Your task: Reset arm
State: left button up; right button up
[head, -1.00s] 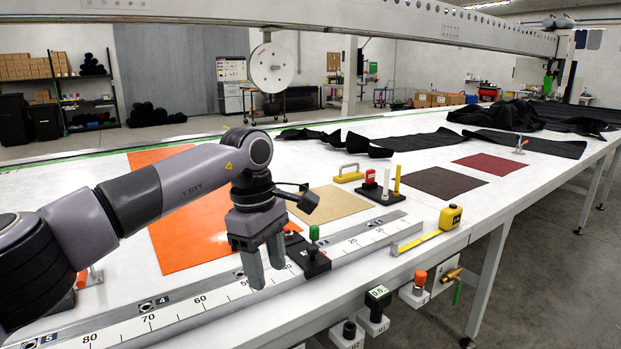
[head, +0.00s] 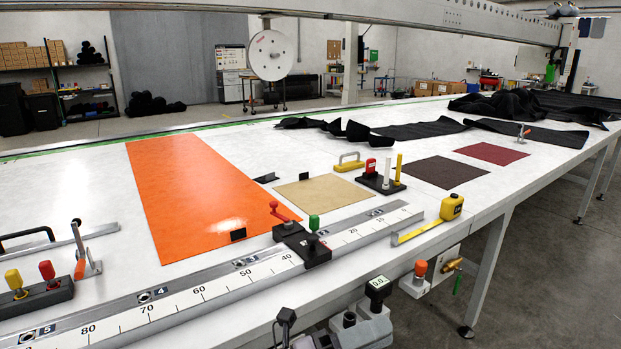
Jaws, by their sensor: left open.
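My right gripper is not in view.
The white table (head: 75,185) carries an orange sheet (head: 195,195), a tan sheet (head: 322,193), toggle clamps (head: 86,258) and a yellow tape measure (head: 451,207). Control boxes (head: 415,283) hang at the front edge. A long beam (head: 400,16) spans above.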

pick_arm(q)
jog(key=s+a+f+n+t+y, duration=0.1)
jog(key=a+f+n+t+y, duration=1.3)
jog(key=n, duration=1.1)
jog(key=s+a+f+n+g+y, duration=0.5)
jog(key=s+a+f+n+g, duration=0.3)
jog(key=s+a+f, duration=0.5)
jog(key=shift+s+a+n, duration=0.7)
jog(key=shift+a+n, duration=0.35)
jog(key=shift+n, duration=0.05)
